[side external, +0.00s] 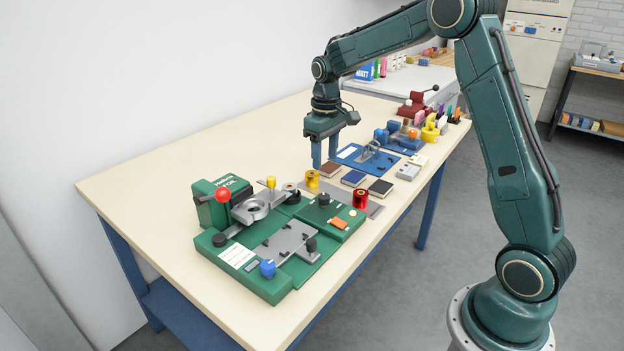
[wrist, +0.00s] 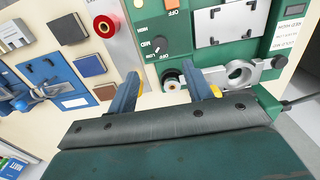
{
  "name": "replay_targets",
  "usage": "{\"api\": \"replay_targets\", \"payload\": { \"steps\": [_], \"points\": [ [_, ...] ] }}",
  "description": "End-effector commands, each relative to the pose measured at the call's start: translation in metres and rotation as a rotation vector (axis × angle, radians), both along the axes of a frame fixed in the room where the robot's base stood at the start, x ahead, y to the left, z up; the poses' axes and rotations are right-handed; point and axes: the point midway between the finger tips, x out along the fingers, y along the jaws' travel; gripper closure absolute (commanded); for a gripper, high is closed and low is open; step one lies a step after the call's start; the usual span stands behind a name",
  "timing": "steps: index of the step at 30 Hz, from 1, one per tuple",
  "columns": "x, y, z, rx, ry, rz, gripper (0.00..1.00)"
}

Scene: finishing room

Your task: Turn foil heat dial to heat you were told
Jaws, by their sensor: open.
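The foil heat dial (side external: 324,199) is a small black knob on the green foil machine (side external: 213,255). In the wrist view the dial (wrist: 158,45) sits on a green panel with MID and LOW lettering beside it. A small light mark shows near its edge on the LOW side, too small to read surely. My gripper (side external: 324,160) is open and empty, above the table behind the machine and apart from the dial. In the wrist view my gripper's fingers (wrist: 164,82) stand apart, with a pale-and-dark roll (wrist: 171,82) visible between them and the dial beyond.
An orange switch (side external: 338,224) marked OFF is near the dial. A red knob (side external: 222,196) and a blue knob (side external: 267,268) stick up from the machine. Gold (side external: 312,179) and red (side external: 360,201) foil rolls stand close by. The table's left side (side external: 165,170) is clear.

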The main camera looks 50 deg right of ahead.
Motion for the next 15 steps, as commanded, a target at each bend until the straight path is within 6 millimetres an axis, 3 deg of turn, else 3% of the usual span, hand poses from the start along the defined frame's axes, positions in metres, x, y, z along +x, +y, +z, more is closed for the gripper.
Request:
{"api": "replay_targets", "payload": {
  "steps": [6,15],
  "points": [
    [0.0,0.0,0.021,0.0,-0.001,0.0,0.5],
    [0.0,0.0,0.025,0.0,0.0,0.0,0.5]
  ]
}}
